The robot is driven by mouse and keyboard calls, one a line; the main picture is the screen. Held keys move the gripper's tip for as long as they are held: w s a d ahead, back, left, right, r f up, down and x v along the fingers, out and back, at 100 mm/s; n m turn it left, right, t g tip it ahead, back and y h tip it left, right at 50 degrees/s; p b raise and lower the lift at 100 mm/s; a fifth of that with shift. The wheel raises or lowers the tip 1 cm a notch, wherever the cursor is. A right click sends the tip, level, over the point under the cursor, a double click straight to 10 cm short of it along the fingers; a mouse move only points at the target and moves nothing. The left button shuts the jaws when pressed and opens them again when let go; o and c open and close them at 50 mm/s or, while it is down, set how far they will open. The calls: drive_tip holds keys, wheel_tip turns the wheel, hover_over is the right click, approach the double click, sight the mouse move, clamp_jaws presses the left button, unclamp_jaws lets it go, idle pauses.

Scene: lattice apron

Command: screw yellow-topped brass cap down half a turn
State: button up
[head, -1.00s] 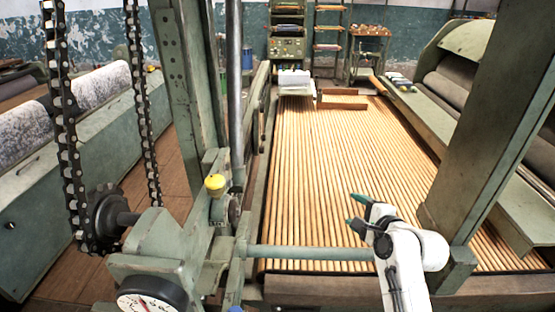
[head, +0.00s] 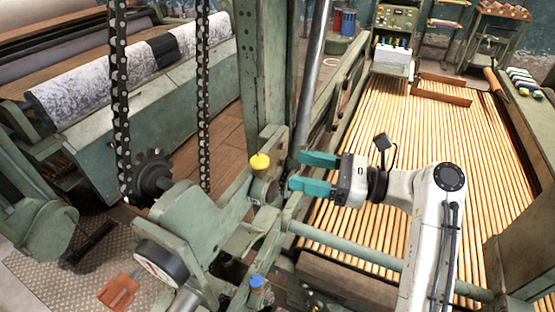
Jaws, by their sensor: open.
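The yellow-topped brass cap (head: 260,163) sits upright on the green machine bracket left of my gripper. Its yellow top shows clearly; the part below it is small and partly hard to make out. My gripper (head: 303,172) is open, its two teal fingers pointing left toward the cap with a gap between them. The fingertips are a short way right of the cap and appear apart from it. Nothing is between the fingers.
A blue-topped cap (head: 256,282) stands lower on the frame. A sprocket (head: 152,177) with hanging chains (head: 119,100) and a gauge (head: 160,262) are to the left. A green upright post (head: 267,80) rises behind the yellow cap. The slatted wooden lattice (head: 400,150) spreads behind my arm.

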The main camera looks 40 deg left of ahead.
sight(260, 165)
drive_tip(key=x, duration=0.7)
drive_tip(key=shift+p, duration=0.4)
drive_tip(key=shift+a, duration=0.1)
drive_tip(key=c, duration=1.1)
drive_tip(key=shift+o, duration=0.2)
drive_tip(key=shift+r+p, duration=0.1)
drive_tip(key=shift+p, duration=0.35)
